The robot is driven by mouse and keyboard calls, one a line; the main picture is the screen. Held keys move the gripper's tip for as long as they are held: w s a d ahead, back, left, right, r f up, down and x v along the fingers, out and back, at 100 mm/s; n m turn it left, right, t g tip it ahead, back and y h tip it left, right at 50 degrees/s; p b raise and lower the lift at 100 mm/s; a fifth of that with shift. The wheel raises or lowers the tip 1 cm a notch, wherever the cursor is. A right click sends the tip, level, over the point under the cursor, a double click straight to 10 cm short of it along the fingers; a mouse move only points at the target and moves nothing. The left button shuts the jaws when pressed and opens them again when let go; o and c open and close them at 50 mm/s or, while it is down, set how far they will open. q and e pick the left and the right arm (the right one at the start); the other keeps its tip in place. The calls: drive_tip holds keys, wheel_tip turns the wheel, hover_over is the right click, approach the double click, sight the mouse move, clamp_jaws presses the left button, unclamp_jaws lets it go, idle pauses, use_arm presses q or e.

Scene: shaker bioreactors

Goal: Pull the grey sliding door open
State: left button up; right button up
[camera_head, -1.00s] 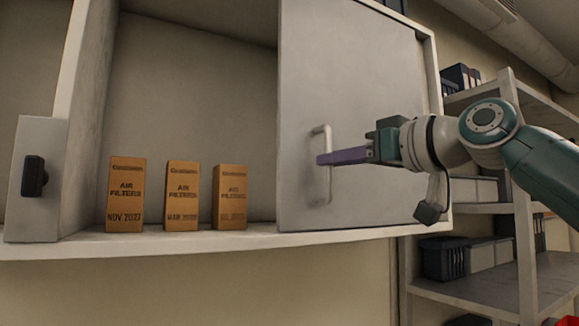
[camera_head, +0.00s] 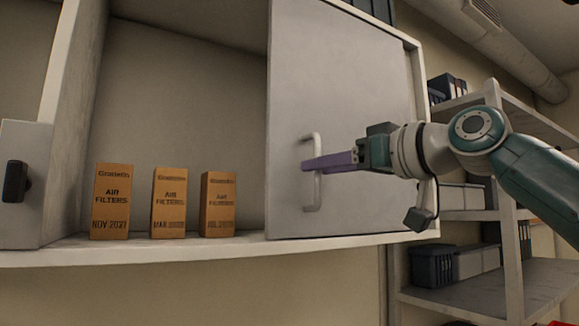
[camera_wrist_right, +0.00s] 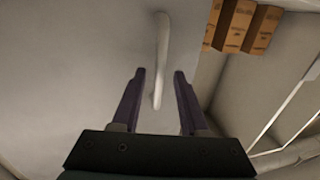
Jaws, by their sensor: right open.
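The grey sliding door (camera_head: 345,80) covers the right part of a wall cabinet, and the cabinet's left part is uncovered. A pale vertical bar handle (camera_head: 317,188) sits near the door's left edge. My right gripper (camera_head: 308,164) reaches it from the right, its purple fingers at the handle's upper half. In the right wrist view, the gripper (camera_wrist_right: 160,74) is open and the handle (camera_wrist_right: 161,55) stands between the two fingers, with gaps on both sides. My left gripper is in no view.
Several parts of the cabinet show, including its bottom shelf edge (camera_head: 180,251). Three brown air filter boxes, one of them on the left (camera_head: 111,202), stand inside, left of the door. A shelving rack (camera_head: 510,220) stands at the right, behind my arm.

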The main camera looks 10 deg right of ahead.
drive_tip(key=b+v, duration=0.5)
drive_tip(key=v, duration=0.4)
drive_tip(key=shift+s, duration=0.2)
